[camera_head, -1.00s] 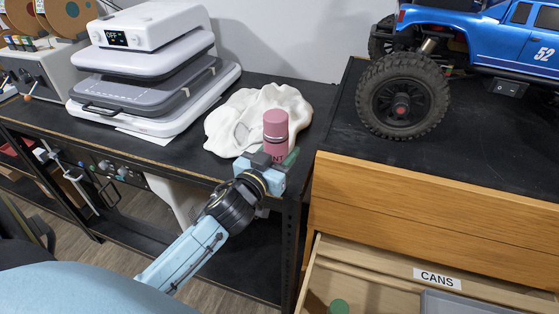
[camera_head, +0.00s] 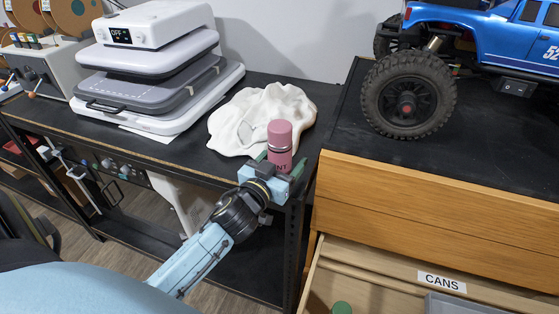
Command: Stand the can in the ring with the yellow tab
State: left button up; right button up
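A pink can (camera_head: 279,140) with a darker band and pale lettering stands upright near the front edge of the dark bench. My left gripper (camera_head: 279,164) is at its lower part, with a greenish finger on either side, and appears shut on it. The can's bottom is hidden by the gripper, so I cannot tell whether it touches anything. No ring with a yellow tab shows in this view. My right gripper is not in view.
A crumpled white cloth (camera_head: 238,112) lies behind the can. A heat press (camera_head: 150,75) stands at left. A blue truck (camera_head: 480,35) stands on the cabinet at right. Below, an open drawer labelled CANS (camera_head: 441,281) holds a green round-topped thing (camera_head: 342,307).

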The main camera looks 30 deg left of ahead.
pick_arm(q)
jog(key=shift+s+r, duration=0.15)
jog(key=s, duration=1.1)
jog(key=shift+s+d, duration=0.35)
jog(key=shift+d, duration=0.05)
